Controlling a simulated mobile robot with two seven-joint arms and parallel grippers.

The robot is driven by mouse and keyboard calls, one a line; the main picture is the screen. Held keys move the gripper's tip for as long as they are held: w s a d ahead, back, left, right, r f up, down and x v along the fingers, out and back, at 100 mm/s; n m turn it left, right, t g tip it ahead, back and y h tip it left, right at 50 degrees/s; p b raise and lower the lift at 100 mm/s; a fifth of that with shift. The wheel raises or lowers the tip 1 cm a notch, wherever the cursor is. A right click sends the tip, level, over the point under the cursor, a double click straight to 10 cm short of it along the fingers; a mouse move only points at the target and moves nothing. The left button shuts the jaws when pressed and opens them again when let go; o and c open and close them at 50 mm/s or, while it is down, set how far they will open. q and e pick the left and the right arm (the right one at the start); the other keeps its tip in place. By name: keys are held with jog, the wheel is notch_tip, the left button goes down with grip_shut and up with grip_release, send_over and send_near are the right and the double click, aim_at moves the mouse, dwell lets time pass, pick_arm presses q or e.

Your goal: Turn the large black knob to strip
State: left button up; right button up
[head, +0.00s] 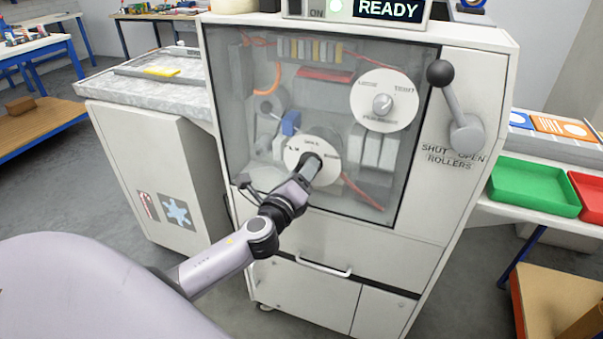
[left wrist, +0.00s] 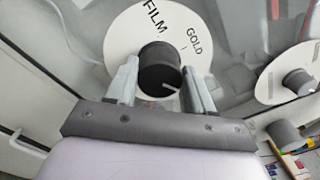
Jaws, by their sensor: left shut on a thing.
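The large black knob (head: 313,159) sits at the centre of a white dial (head: 329,148) on the front of the machine. In the left wrist view the knob (left wrist: 159,64) stands between my left gripper's two fingers, and the dial (left wrist: 128,44) shows the words FILM and GOLD. A short white pointer line is on the knob's face, toward the lower right in that view. The word strip is not readable. My left gripper (left wrist: 161,86) is shut on the knob, a finger on each side. My right gripper is not in view.
A smaller grey knob (head: 382,104) on a white dial marked LOOSE and TIGHT is up and right. A black-ball lever (head: 455,105) stands above SHUT, OPEN, ROLLERS. A READY display (head: 388,9) is on top. A drawer handle (head: 322,268) is below. Green (head: 535,187) and red trays (head: 588,197) lie right.

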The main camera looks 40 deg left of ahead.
pick_arm(q)
jog(key=o, duration=1)
jog(key=shift+o, duration=0.2)
jog(key=b+v, duration=0.1)
jog(key=v, duration=0.6)
jog(key=shift+s+d, duration=0.1)
